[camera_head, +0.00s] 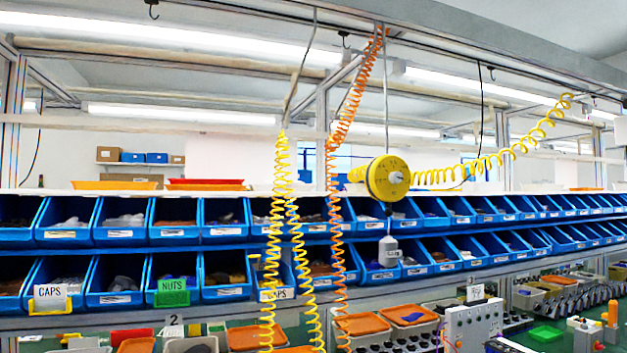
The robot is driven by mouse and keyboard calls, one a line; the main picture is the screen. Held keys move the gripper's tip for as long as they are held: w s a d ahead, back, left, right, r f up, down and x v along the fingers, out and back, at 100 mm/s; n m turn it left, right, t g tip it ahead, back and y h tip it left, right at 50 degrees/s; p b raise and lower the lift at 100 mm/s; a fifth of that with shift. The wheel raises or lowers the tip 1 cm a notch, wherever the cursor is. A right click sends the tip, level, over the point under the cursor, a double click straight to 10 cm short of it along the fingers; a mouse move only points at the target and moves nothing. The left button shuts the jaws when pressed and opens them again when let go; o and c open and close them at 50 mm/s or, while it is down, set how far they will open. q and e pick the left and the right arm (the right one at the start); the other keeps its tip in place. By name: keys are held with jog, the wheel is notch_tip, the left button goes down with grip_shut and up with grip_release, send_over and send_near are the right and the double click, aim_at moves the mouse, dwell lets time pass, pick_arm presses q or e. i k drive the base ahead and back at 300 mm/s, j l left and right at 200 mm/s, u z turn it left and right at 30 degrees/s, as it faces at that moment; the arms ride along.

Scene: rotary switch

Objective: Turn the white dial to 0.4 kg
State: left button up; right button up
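I cannot make out a white dial for certain. A yellow round hanging reel (388,178) hangs at the middle right, with a small pale round centre on its face; any markings are too small to read. A grey-white block (388,252) hangs below it. A light grey control box (470,326) with several small dark knobs stands at the bottom right; its labels are not legible. Neither of my grippers is in view.
Two rows of blue bins (122,222) fill the shelves across the view. Yellow coiled hoses (278,230) and an orange coiled hose (340,130) hang in front of them. Orange-lidded trays (362,324) and a green tray (546,334) lie on the bench below.

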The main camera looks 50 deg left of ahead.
aim_at(394, 178)
jog(key=u, duration=1.3)
